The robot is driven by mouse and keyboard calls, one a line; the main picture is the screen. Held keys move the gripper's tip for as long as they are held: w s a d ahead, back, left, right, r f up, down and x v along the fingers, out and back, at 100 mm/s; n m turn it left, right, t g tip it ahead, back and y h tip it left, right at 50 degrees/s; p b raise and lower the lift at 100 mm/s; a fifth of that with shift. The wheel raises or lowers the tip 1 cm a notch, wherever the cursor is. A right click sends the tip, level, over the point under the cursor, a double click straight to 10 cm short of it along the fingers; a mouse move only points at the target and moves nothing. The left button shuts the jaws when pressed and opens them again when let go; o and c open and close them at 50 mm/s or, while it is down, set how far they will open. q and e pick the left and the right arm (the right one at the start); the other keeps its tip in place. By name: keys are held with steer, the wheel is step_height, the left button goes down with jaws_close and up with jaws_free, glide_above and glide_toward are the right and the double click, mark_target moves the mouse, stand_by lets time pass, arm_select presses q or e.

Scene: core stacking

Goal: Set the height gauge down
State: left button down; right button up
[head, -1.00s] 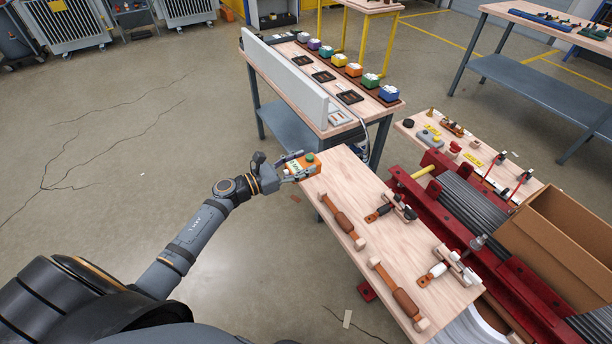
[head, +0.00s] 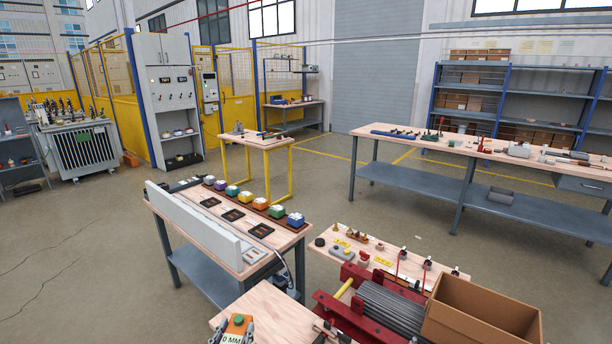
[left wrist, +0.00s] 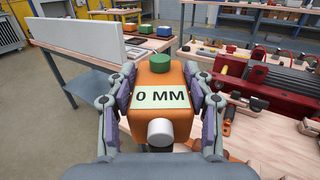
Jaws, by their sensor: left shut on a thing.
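The height gauge (head: 238,326) is an orange block with a green top and a pale label reading "0 MM". It also shows large and upright in the left wrist view (left wrist: 160,80), with a silver knob at its near side. My left gripper (head: 234,333) is shut on it, one finger on each side. The gauge is at the left corner of the near wooden bench (head: 282,308). I cannot tell whether its underside touches the bench top. My right gripper is not in view.
A bench (head: 182,222) with a pale upright panel and a row of coloured blocks stands beyond. A red frame with grey rods (head: 380,305) and an open cardboard box (head: 485,310) are at the right. Bare bench top lies right of the gauge.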

arm_select(q)
steer(key=y, duration=0.1)
steer(key=s+a+r+n+y, duration=0.1)
steer(key=shift+s+a+r+y, duration=0.15)
steer(key=shift+a+r+y, duration=0.05)
steer(key=shift+r+y, duration=0.1)
steer(key=shift+s+d+f, duration=0.1)
steer(key=shift+s+f, duration=0.05)
steer(key=shift+f, duration=0.2)
steer(key=shift+s+d+f, duration=0.2)
steer(key=shift+s+f, duration=0.6)
steer(key=shift+s+a+f, duration=0.2)
steer(key=shift+s+f, duration=0.15)
steer(key=shift+s, duration=0.15)
steer(key=shift+a, duration=0.15)
